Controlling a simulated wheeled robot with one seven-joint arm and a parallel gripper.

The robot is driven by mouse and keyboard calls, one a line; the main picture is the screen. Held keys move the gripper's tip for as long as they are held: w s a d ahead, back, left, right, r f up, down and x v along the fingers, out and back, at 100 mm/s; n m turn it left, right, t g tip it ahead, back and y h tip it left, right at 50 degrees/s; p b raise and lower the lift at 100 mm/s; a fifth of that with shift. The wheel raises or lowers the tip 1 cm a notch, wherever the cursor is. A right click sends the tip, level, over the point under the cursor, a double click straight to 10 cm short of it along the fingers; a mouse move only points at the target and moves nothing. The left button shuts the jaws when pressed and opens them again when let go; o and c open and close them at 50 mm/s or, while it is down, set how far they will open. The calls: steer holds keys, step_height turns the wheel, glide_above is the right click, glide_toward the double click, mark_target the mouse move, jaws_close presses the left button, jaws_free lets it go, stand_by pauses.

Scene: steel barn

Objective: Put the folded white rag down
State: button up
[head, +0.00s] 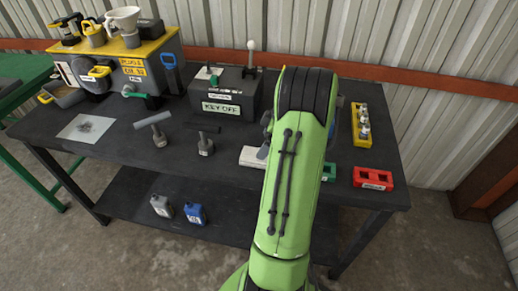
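A flat white block-like thing (252,157), which looks like the folded white rag, shows at the left edge of my green arm, at the dark table's (225,173) front middle. Its right part is hidden behind the arm. A small grey piece at its upper right, perhaps a finger of my gripper (263,153), overlaps or touches it. The rest of my gripper is hidden behind my arm, so its opening does not show. I cannot tell whether the white thing lies on the table or is held just above it.
A box labelled "KEY OFF" (225,100) stands behind. Grey T-shaped pieces (205,145) stand left. A red block (373,178), a green block (328,172) and a yellow rack (361,125) are right. A paper sheet (86,128) lies far left. Two small jugs (194,213) stand on the lower shelf.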

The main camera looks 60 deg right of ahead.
steer(key=w+a+r, duration=0.4)
steer(key=a+r, duration=0.5)
steer(key=r, duration=0.2)
steer(key=a+r+m+h, duration=0.1)
steer(key=a+r, duration=0.1)
steer(key=a, duration=0.5)
steer(key=a+r+m, duration=0.1)
steer(key=a+r, duration=0.2)
steer(key=a, duration=0.4)
steer(key=s+a+m+t, duration=0.1)
steer(key=s+a+m, duration=0.1)
steer(key=s+a, duration=1)
steer(key=shift+s+a+f+m+h+p, duration=0.3)
steer(key=shift+s+a+h, duration=0.1)
steer(key=shift+s, duration=0.25)
